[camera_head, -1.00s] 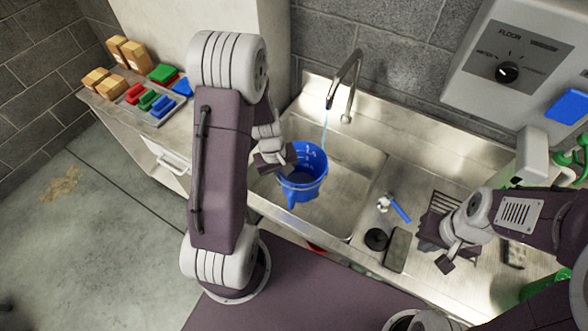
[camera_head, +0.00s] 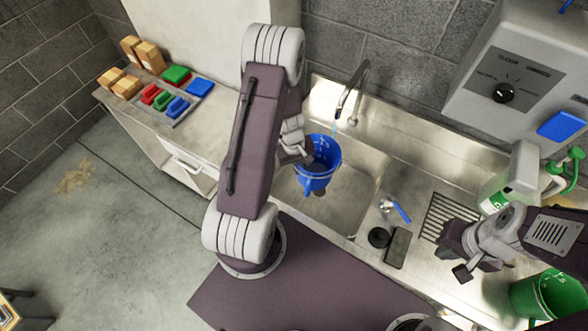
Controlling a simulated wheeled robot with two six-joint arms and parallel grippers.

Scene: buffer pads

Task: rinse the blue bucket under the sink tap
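The blue bucket (camera_head: 322,172) hangs in the steel sink basin (camera_head: 358,190), close below the curved tap (camera_head: 350,88).
A blue-handled tool (camera_head: 400,211), a black round thing (camera_head: 379,237) and a dark block (camera_head: 398,248) lie right of the basin. A green bucket (camera_head: 545,300) and green-labelled bottle (camera_head: 493,193) are at right. A tray with colored blocks (camera_head: 183,119) and boxes stand at left.

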